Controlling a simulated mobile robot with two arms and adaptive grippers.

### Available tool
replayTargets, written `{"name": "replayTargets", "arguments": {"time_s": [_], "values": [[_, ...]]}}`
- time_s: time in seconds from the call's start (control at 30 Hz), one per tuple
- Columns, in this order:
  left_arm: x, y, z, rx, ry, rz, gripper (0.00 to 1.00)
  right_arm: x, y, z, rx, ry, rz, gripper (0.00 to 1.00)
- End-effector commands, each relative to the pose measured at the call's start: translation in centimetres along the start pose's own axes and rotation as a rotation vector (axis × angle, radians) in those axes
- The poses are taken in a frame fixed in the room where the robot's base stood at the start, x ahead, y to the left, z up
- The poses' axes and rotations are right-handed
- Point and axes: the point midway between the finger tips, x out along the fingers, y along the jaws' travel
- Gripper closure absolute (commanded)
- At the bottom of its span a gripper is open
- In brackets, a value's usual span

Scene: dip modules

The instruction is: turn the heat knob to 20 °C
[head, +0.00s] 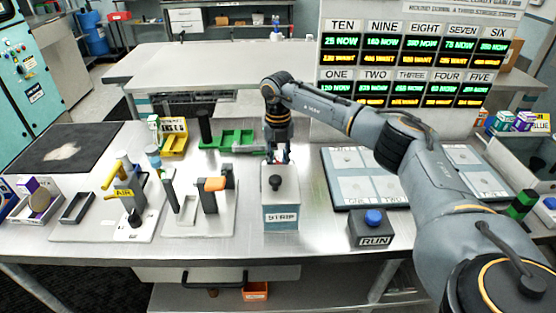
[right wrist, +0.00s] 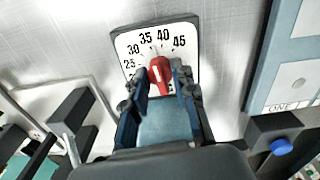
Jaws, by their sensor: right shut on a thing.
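The heat knob (right wrist: 160,76) is red with a pale line on it, and stands on a white dial plate (right wrist: 189,27). In the right wrist view the numbers 25, 30, 35, 40 and 45 show; the lower part of the dial, including any 20 mark, is hidden behind my gripper. My right gripper (right wrist: 159,84) is shut on the knob, one finger on each side. In the head view the right gripper (head: 278,156) points down behind the STRIP box, where the knob is mostly hidden. I cannot tell exactly which number the knob points to. My left gripper is out of view.
The STRIP box (head: 281,214) with a black knob stands just in front of my right gripper. The RUN box (head: 371,229) with a blue button is at the right. Green bins (head: 232,139) lie to the left, and a panel tray (head: 335,202) lies to the right.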

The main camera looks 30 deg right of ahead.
Motion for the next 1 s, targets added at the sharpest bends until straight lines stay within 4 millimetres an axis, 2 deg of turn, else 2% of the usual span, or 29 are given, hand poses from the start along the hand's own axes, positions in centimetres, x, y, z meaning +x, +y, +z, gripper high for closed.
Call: {"name": "replayTargets", "arguments": {"time_s": [1.0], "values": [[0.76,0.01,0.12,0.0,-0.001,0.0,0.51,-0.09,0.04,0.06,-0.966,-0.004,-0.001,1.0]]}}
